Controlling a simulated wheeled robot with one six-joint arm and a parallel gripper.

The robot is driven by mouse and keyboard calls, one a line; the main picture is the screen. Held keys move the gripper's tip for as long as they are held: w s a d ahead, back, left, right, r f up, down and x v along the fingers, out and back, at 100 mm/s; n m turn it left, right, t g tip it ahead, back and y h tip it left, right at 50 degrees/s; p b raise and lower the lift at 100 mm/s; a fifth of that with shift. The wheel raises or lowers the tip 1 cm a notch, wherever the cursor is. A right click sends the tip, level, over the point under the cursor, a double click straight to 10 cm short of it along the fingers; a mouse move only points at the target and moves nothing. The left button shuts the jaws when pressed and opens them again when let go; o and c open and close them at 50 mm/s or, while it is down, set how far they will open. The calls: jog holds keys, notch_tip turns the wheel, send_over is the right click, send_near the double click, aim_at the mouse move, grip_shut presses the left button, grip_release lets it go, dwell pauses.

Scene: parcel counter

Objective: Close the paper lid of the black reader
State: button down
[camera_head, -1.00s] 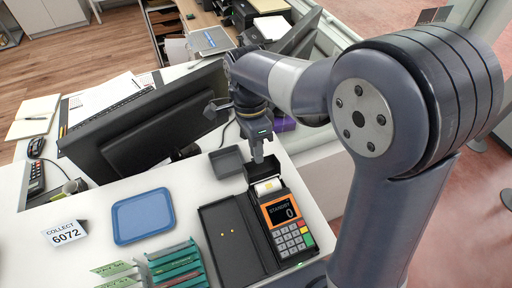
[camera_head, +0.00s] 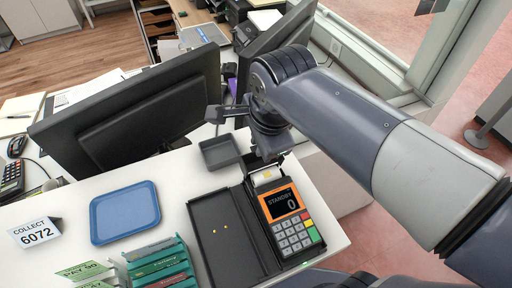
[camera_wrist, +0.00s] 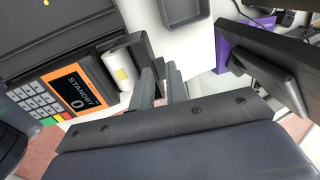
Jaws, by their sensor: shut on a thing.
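The black reader (camera_head: 290,232) lies on the white counter, with an orange-framed screen reading STANDBY 0 and a keypad. Its paper bay stands open at the far end, showing a white paper roll (camera_wrist: 116,68). The paper lid (camera_wrist: 139,46) is raised beyond the roll, its edge partly hidden by my fingers. My gripper (camera_head: 268,156) is at the far end of the reader, at the lid. In the wrist view my fingers (camera_wrist: 160,84) are close together at the lid, shut on it; the contact itself is hard to see.
A dark panel with yellow dots (camera_head: 222,250) lies left of the reader. A small grey tray (camera_head: 220,153) is just beyond it. A monitor (camera_head: 130,112), blue tray (camera_head: 125,214), green card rack (camera_head: 160,265) and COLLECT sign (camera_head: 36,232) stand to the left.

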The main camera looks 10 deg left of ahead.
aim_at(273, 184)
jog(key=s+t+b, duration=0.1)
jog(key=b, duration=0.1)
jog(key=d+f+t+y+b, duration=0.1)
jog(key=b, duration=0.2)
jog(key=shift+s+d+t+y, duration=0.1)
jog(key=shift+s+t+y, duration=0.2)
jog(key=shift+s, duration=0.1)
jog(key=b, duration=0.2)
jog(key=s+t+y+b, duration=0.1)
jog(key=b, duration=0.1)
jog(key=shift+d+f, duration=0.1)
jog(key=shift+d, duration=0.2)
jog(key=s+t+y+b, duration=0.1)
jog(key=b, duration=0.4)
jog(key=s+d+f+t+b, duration=0.1)
jog(key=t+b, duration=0.1)
jog(key=b, duration=0.3)
jog(key=shift+y, duration=0.4)
jog(key=t+b, duration=0.1)
jog(key=b, duration=0.2)
jog(key=shift+s+d+f, duration=0.15)
jog(key=shift+d, duration=0.05)
jog(key=shift+y+b, duration=0.3)
jog(key=shift+b, duration=0.15)
jog(key=shift+s+d+t+b, duration=0.1)
jog(key=shift+s+t+b, duration=0.05)
jog(key=shift+t+b, duration=0.3)
jog(key=c, duration=1.5)
grip_release()
jog(key=shift+o, duration=0.2)
